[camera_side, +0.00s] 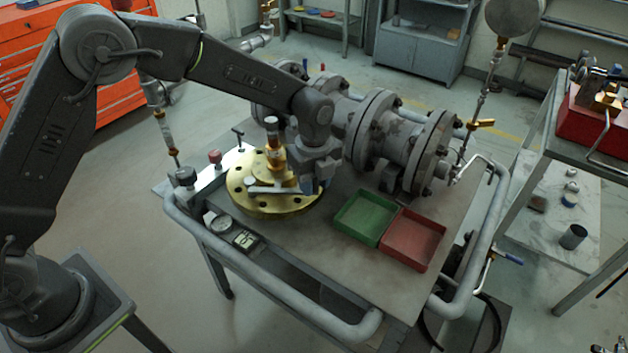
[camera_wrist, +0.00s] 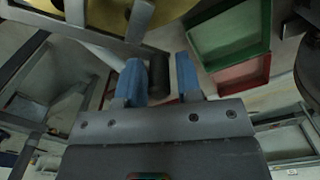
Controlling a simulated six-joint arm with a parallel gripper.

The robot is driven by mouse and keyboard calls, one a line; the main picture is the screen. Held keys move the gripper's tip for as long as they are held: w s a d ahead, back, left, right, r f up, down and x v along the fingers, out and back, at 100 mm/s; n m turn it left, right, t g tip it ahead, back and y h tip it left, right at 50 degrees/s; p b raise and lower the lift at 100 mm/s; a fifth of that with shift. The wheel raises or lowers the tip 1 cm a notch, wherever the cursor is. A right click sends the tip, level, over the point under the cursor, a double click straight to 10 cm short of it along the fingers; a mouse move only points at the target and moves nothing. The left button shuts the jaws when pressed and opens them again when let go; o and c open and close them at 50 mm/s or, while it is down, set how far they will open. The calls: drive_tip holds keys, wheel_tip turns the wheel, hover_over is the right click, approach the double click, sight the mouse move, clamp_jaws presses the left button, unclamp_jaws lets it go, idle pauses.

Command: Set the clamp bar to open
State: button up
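A round brass flange (camera_side: 262,208) with bolt holes sits at the left of the bench, and its edge shows at the top left of the wrist view (camera_wrist: 190,6). A silver bar (camera_side: 268,189), which looks like the clamp bar, lies across the flange's front. In the wrist view a dark cylindrical grip (camera_wrist: 158,76) stands between my blue fingertips, nearer the left one. My gripper (camera_wrist: 160,76) is open, with a visible gap to the right finger. In the side view my gripper (camera_side: 314,184) points down at the flange's right edge; contact cannot be told.
A green tray (camera_side: 364,219) and a red tray (camera_side: 414,240) stand right of the flange. A large flanged pipe (camera_side: 390,140) runs behind. A black knob (camera_side: 186,177), a red knob (camera_side: 214,158) and a gauge (camera_side: 221,224) are at the left. A grey rail (camera_side: 270,300) edges the bench.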

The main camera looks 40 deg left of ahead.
drive_tip(key=shift+o, duration=1.1)
wheel_tip(320, 180, up, 14)
drive_tip(key=shift+s, duration=0.1)
drive_tip(key=s+a+r+n+t, duration=0.3)
drive_tip(key=s+a+r+n, duration=0.5)
drive_tip(key=s+n, duration=0.25)
drive_tip(key=s+a+f+n+t, duration=0.1)
drive_tip(key=s+a+n, duration=0.1)
drive_tip(key=s+n, duration=0.4)
drive_tip(key=s+a+f+n+t, duration=0.1)
drive_tip(key=s+a+n, duration=0.2)
drive_tip(key=s+n, duration=0.3)
drive_tip(key=s, duration=0.4)
drive_tip(key=shift+s+f+t, duration=0.15)
drive_tip(key=shift+f+t, duration=0.15)
drive_tip(key=shift+f, duration=0.05)
